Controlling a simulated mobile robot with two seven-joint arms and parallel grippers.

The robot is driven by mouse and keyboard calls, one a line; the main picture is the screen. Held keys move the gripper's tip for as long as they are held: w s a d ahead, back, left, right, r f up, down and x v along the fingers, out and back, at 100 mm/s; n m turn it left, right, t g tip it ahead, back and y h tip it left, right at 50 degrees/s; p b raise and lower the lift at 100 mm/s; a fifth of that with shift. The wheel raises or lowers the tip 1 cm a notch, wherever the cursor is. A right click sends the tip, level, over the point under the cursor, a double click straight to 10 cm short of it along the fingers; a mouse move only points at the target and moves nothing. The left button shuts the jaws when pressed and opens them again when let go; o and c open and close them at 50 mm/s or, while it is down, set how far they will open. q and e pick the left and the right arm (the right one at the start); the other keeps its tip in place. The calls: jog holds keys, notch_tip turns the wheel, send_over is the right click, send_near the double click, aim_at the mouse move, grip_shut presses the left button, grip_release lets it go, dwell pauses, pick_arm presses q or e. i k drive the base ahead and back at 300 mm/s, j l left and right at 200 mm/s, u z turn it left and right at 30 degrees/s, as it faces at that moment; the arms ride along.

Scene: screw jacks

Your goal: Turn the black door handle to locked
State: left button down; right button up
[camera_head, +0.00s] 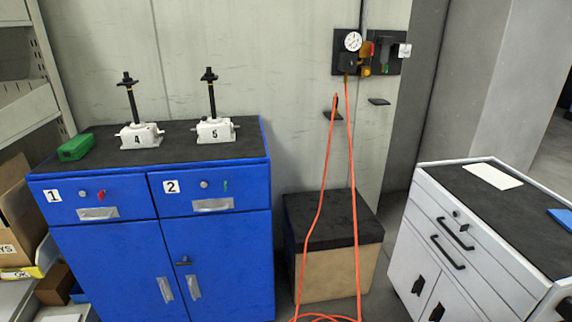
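A blue cabinet (92,262) stands at the left with two numbered drawers above two doors. A small black door handle (183,262) sits on the right door near the seam between the doors, and looks roughly horizontal. Silver pulls, left (165,290) and right (194,287), are on the two doors below it. The white cart (408,258) at the right has dark handles on its lower doors, one of them here (418,284). Neither of my grippers is in view.
Two white screw jacks, marked 4 (140,139) and 5 (214,132), and a green block (75,147) stand on the cabinet top. A box with a black top (333,222) stands at its right. An orange hose (320,200) hangs from a wall gauge (352,42) to the floor.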

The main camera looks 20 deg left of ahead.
aim_at(184, 263)
jog(key=u, duration=1.35)
jog(key=i+j, duration=0.35)
jog(key=j, duration=0.15)
jog(key=i+j, duration=0.35)
jog(key=j, duration=0.15)
jog(key=z, duration=1.55)
